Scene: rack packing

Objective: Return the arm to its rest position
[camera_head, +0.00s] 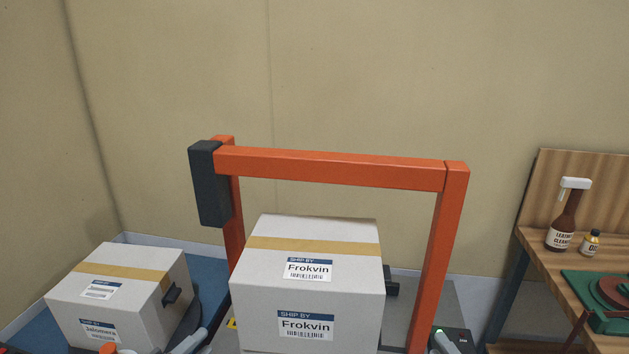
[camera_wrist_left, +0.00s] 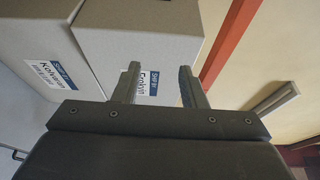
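My left gripper (camera_wrist_left: 160,82) shows in the left wrist view with its two dark fingers apart, so it is open. A white carton labelled Frokvin (camera_wrist_left: 148,50) lies behind the fingers there, with no clear grip on it. In the head view this carton (camera_head: 310,297) stands under an orange frame (camera_head: 330,167). I cannot make out my left gripper clearly in the head view. Grey rounded parts that look like my arm links show at the bottom edge. My right gripper cannot be made out in either view.
Another white carton (camera_head: 118,292) stands on a blue surface at the left. A dark block (camera_head: 208,184) hangs on the frame's left post. At the right, a wooden bench (camera_head: 563,272) carries a brown spray bottle (camera_head: 562,222), a small bottle (camera_head: 589,243) and a green device (camera_head: 604,290).

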